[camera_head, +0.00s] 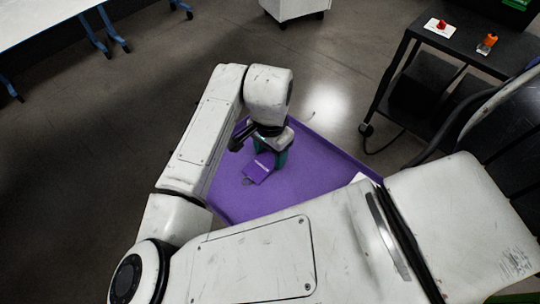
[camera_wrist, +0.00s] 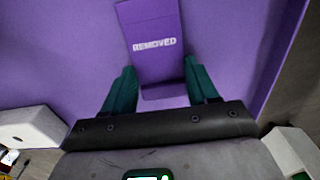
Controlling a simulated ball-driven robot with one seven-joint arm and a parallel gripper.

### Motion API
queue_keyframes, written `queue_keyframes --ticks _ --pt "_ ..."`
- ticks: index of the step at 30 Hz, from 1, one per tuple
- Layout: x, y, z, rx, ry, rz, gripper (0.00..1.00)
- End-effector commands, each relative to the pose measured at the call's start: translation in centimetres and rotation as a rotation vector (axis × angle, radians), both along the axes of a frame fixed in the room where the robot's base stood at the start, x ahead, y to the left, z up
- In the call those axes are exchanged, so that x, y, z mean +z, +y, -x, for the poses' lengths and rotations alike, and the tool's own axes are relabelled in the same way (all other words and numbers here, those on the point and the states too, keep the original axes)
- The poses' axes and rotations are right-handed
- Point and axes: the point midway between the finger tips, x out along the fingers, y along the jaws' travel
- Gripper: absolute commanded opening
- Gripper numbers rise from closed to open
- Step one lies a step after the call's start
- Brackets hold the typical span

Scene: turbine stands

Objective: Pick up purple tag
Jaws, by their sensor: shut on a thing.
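The purple tag (camera_head: 258,169) is a flat purple piece that shows at my gripper (camera_head: 271,158), above the purple surface (camera_head: 320,150). In the wrist view the tag (camera_wrist: 152,28) carries the white word "REMOVED". My gripper's green fingers (camera_wrist: 161,65) are shut on the tag's two sides. The tag's near end lies between the fingers and its far end runs past them. The gap between tag and surface is hard to judge.
A black cart (camera_head: 460,60) at the right carries a red part on a white plate (camera_head: 439,27) and an orange part (camera_head: 487,43). White boxes (camera_wrist: 30,127) show at the wrist view's lower corners. A white table (camera_head: 40,20) stands far left. Floor behind the purple surface is clear.

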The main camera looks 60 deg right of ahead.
Motion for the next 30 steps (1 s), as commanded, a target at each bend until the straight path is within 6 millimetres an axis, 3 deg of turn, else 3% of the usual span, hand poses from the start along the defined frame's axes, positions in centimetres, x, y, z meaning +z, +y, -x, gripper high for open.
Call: queue_keyframes --ticks 5,17,22,30 --pt "0.0 0.0 0.0 0.000 0.000 0.000 0.03" --pt "0.8 0.0 0.0 -0.001 -0.002 0.002 0.03" --pt "3.3 -0.1 0.1 -0.004 -0.003 0.002 0.03" --pt "9.4 -0.2 5.3 -0.010 -0.003 0.004 0.03"
